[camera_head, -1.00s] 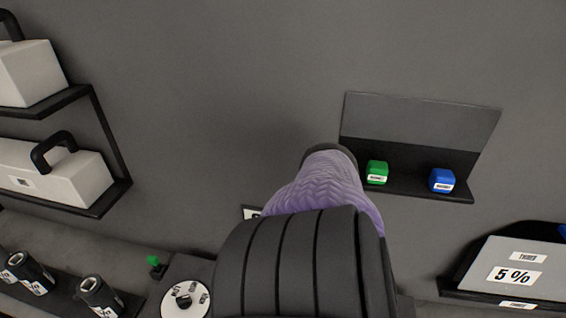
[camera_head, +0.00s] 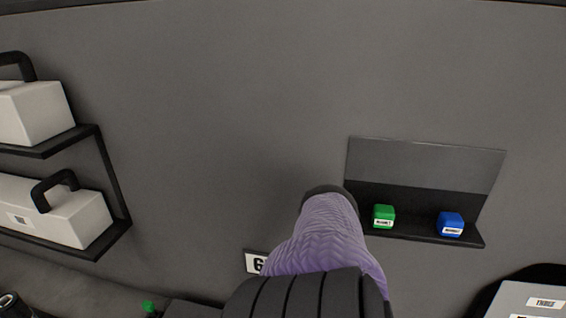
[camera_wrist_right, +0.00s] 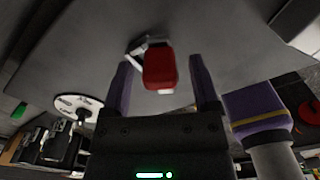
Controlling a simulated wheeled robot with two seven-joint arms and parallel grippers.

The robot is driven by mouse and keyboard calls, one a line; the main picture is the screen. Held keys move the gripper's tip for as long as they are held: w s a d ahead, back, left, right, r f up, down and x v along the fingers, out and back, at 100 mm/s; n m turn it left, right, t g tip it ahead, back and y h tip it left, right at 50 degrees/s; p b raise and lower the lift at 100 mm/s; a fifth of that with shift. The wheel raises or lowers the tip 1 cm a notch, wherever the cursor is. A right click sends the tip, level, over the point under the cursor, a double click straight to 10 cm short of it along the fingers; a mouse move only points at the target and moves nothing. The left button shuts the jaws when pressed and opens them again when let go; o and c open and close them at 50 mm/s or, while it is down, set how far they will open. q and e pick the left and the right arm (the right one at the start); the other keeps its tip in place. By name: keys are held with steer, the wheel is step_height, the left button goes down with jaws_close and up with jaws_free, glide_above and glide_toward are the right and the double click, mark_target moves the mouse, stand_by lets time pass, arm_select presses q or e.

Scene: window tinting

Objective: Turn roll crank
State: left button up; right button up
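In the right wrist view a red handle (camera_wrist_right: 158,68), with a pale metal arm beside it, is likely the roll crank's grip. My right gripper (camera_wrist_right: 162,78) is open, with one purple finger on each side of the red handle. Gaps show on both sides, so the fingers do not look closed on it. The roll itself cannot be made out. In the head view a purple and black arm link of mine covers the lower middle, and the crank is not seen there. My left gripper is in neither view.
A wall shelf (camera_head: 410,232) holds a green block (camera_head: 384,216) and a blue block (camera_head: 451,224). White cases (camera_head: 70,218) with black handles stand on racks at left. A white dial (camera_wrist_right: 79,106) is left of my right gripper. The upper middle wall is bare.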

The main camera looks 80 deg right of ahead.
steer(key=shift+r, duration=0.1)
step_height(320, 180, up, 9)
steer(key=p, duration=0.4)
steer(key=shift+p, duration=0.3)
steer(key=shift+r, duration=0.4)
